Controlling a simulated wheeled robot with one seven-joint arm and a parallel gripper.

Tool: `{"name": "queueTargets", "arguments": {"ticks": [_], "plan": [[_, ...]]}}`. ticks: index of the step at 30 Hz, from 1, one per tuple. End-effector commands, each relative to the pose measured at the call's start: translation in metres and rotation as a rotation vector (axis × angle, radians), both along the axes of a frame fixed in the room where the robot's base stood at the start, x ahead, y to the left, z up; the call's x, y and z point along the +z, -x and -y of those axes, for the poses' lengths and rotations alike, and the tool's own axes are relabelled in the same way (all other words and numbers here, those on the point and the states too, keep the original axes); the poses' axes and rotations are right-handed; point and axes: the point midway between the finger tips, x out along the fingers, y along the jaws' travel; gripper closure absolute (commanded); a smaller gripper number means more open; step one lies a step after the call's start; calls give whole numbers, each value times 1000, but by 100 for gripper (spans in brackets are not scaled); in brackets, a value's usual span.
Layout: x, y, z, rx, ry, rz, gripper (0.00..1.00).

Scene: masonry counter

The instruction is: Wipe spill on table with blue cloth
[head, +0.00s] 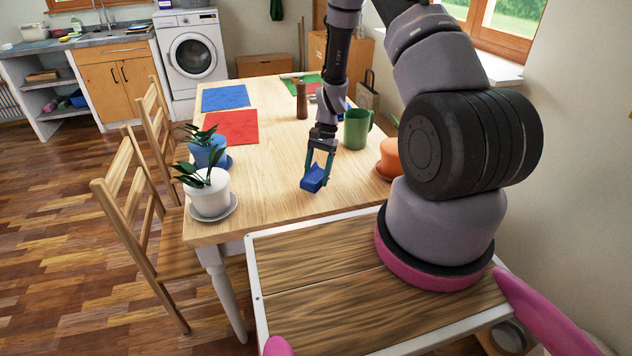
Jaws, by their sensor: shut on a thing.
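The blue cloth (313,180) is a small bunched piece between the fingers of my gripper (318,168). My gripper points down and is shut on the cloth, over the near middle part of the wooden table (268,187). I cannot tell whether the cloth touches the tabletop. No spill can be made out on the visible wood; my arm hides part of the table's right side.
A green mug (356,129) and an orange pot (389,156) stand right of the gripper. A white pot (209,196) and a blue pot (206,153) with plants stand left. Red (231,127) and blue (225,97) mats and a brown pepper mill (301,101) are farther back.

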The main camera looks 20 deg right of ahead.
Motion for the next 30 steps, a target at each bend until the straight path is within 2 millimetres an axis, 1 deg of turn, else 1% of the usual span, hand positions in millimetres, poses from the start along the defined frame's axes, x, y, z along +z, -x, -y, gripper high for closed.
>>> {"name": "queueTargets", "arguments": {"ticks": [3, 15, 19, 30], "plan": [[11, -2, 1, 0, 1, 2, 100], [46, -4, 2, -3, 1, 2, 100], [50, -4, 2, -3, 0, 0, 100], [50, -4, 2, -3, 0, 0, 100]]}}
